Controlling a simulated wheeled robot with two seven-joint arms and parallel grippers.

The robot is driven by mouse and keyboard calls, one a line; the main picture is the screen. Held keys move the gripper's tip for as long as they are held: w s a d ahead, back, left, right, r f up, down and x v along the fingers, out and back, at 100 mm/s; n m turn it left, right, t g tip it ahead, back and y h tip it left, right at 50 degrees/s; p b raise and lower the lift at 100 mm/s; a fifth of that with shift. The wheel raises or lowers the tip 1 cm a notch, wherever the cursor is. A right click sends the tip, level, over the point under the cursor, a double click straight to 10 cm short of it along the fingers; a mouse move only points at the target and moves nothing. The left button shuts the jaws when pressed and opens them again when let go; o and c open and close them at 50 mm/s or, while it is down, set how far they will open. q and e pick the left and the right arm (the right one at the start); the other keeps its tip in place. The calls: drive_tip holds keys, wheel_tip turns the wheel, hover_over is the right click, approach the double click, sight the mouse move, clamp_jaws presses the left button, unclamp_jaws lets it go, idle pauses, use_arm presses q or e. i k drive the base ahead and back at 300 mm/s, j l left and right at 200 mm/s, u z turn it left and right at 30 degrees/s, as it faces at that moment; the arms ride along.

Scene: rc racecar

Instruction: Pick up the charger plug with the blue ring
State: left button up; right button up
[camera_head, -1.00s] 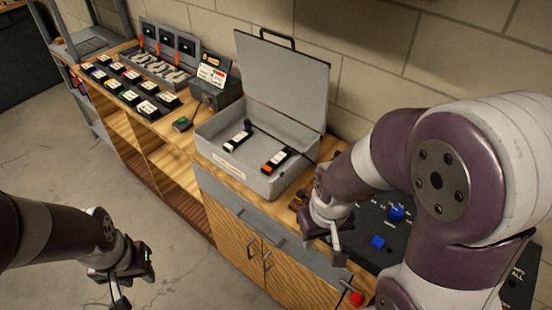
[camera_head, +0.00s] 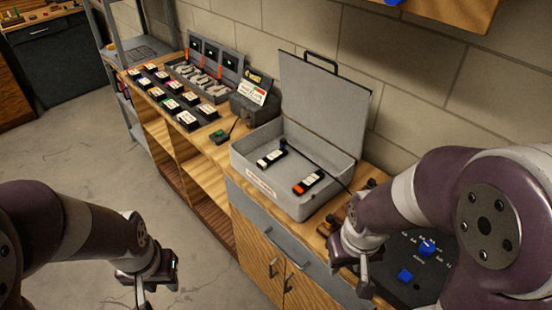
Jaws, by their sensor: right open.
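A charger plug (camera_head: 270,159), black and white, lies in the open grey case (camera_head: 240,165) on the counter, toward its left side. A small blue part shows at its far end. A second charger plug (camera_head: 309,183) with an orange band lies to its right in the case. My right gripper (camera_head: 347,270) is open and empty, in front of the case's right side near the counter's front edge, apart from both plugs. My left gripper (camera_head: 155,285) is over the floor, left of the counter. Its finger gap is not clear, and no object shows in it.
The case's raised lid (camera_head: 322,105) stands at the back. A dark cable runs over the case's right side. A black panel with blue knobs (camera_head: 427,248) is at the right. Several small battery-like blocks (camera_head: 170,105) and a grey charger rack (camera_head: 205,75) stand left.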

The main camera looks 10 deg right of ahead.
sight(283, 143)
drive_tip(key=i+z, duration=0.3)
drive_tip(key=i+j+z, duration=0.1)
drive_tip(key=j+z, duration=0.15)
drive_tip(key=z, duration=0.15)
drive_tip(key=j+z, duration=0.25)
drive_tip(key=z, duration=0.15)
drive_tip(key=j+z, duration=0.25)
drive_tip(key=z, duration=0.15)
drive_tip(key=j+z, duration=0.3)
drive_tip(key=j, duration=1.75)
drive_tip(key=i, duration=0.2)
